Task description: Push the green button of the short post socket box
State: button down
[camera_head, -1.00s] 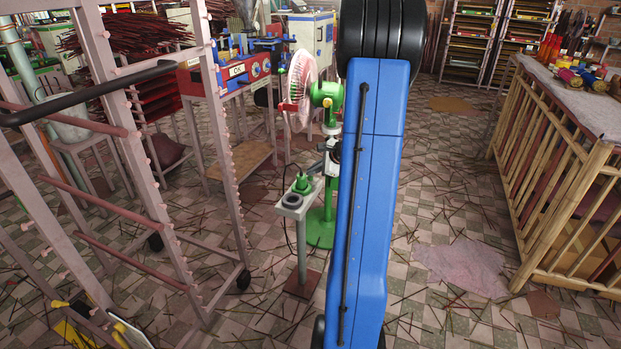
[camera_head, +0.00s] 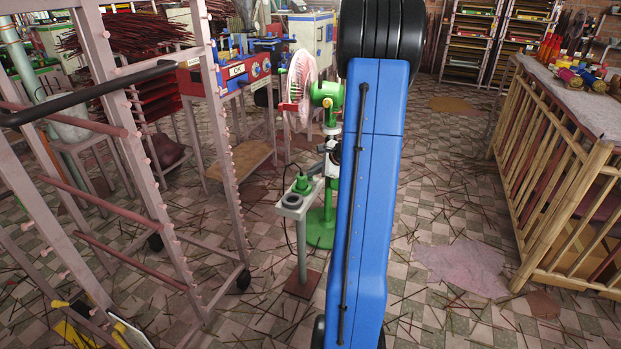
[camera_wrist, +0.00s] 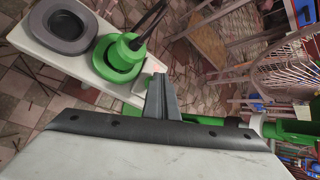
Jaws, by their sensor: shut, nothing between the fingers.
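The short post socket box (camera_head: 291,211) is a pale box on a thin post, left of my blue arm in the head view. The box also shows at the upper left of the wrist view (camera_wrist: 62,58). On its top are a dark round ring (camera_wrist: 70,27) and a green round piece (camera_wrist: 120,58) with black cords rising from it.
A green fan (camera_head: 322,95) on a green stand is just behind the post. A pink metal rack (camera_head: 225,150) stands at left, and a bamboo-sided table (camera_head: 560,190) at right. Thin sticks litter the tiled floor (camera_head: 450,190).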

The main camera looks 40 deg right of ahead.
jog(key=shift+r, duration=0.3)
jog(key=shift+r, duration=3)
